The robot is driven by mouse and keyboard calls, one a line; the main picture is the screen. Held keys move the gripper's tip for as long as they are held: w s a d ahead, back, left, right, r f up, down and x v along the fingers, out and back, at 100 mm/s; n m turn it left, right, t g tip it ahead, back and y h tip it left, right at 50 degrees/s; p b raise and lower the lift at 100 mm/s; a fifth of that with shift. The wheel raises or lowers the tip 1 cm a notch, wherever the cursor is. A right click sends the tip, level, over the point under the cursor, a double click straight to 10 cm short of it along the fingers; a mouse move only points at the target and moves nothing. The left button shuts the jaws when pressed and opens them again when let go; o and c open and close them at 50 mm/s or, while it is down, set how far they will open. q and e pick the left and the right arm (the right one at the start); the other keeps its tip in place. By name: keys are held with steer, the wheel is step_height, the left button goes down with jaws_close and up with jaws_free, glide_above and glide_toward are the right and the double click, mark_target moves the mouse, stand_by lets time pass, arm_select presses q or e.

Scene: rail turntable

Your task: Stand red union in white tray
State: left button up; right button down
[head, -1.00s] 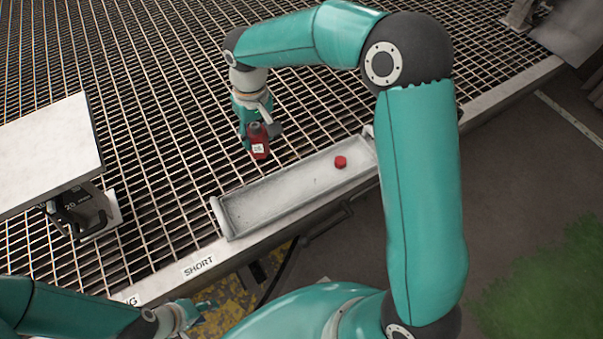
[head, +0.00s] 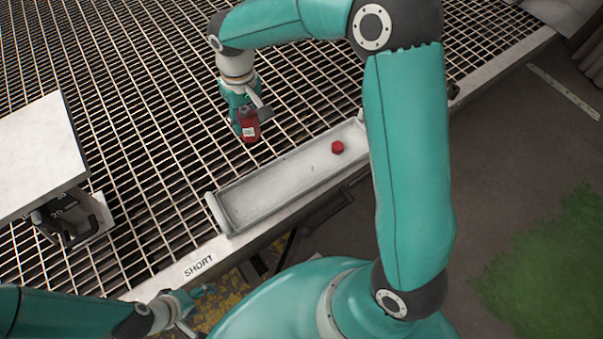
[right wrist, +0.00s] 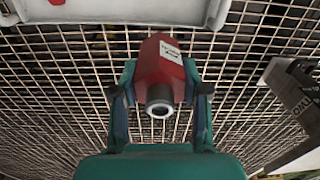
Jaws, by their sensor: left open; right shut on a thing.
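My right gripper (head: 247,128) is shut on a red union (head: 249,125) with a white label, held above the metal grating just behind the tray. In the right wrist view the red union (right wrist: 165,78) sits between both fingers (right wrist: 161,105), its grey open end toward the camera. The long white tray (head: 225,213) lies along the grating's front edge, with a small red piece (head: 338,147) near its right end. The tray's wall also shows at the top of the right wrist view (right wrist: 110,12). My left gripper (head: 183,309) is open at the bottom left, apart from the tray.
A white-topped block (head: 35,150) with a dark part beneath stands on the grating (head: 150,90) at the left. A SHORT label (head: 199,264) is on the front edge, left of the tray. The tray's middle and left are bare.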

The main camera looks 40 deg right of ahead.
steer(key=b, duration=0.6)
glide_above(276, 187)
step_height(276, 187, down, 10)
steer(key=shift+f+b, duration=2.75)
steer(key=shift+f, duration=6.6)
steer(key=shift+f, duration=0.1)
steer(key=c, duration=0.6)
jaws_free()
